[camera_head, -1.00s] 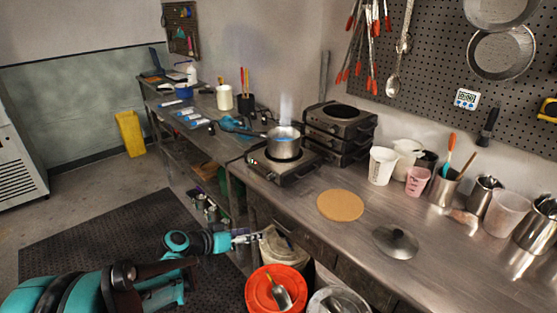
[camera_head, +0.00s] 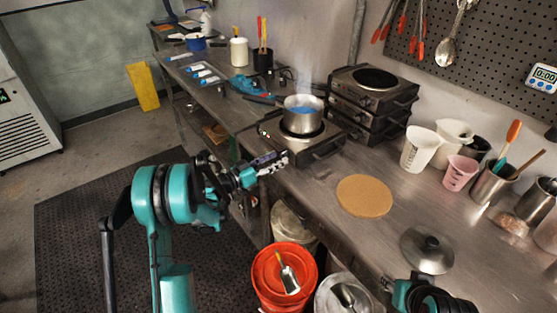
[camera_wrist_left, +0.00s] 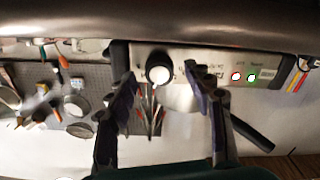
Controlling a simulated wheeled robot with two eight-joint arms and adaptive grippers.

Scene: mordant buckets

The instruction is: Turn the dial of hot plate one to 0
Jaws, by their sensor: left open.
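A hot plate (camera_head: 330,147) stands at the counter's front edge with a steaming steel pot (camera_head: 303,115) of blue liquid on it. My left gripper (camera_head: 275,163) is at its front face, open. In the left wrist view, the hot plate's pale front panel (camera_wrist_left: 195,60) lies beyond my open left gripper (camera_wrist_left: 165,115). Its round black dial (camera_wrist_left: 158,68) shows between the fingers, nearer the left finger, with a white mark toward the picture's bottom. The fingers appear apart from it. I cannot read the panel's scale. In the head view the dial cannot be made out.
Stacked hot plates (camera_head: 372,105) stand behind on the right. A round cork mat (camera_head: 364,196) and a metal lid (camera_head: 427,250) lie on the counter. Beakers (camera_head: 419,148) line the wall. An orange bucket (camera_head: 285,275) stands below the front edge. Part of my right arm shows at bottom right.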

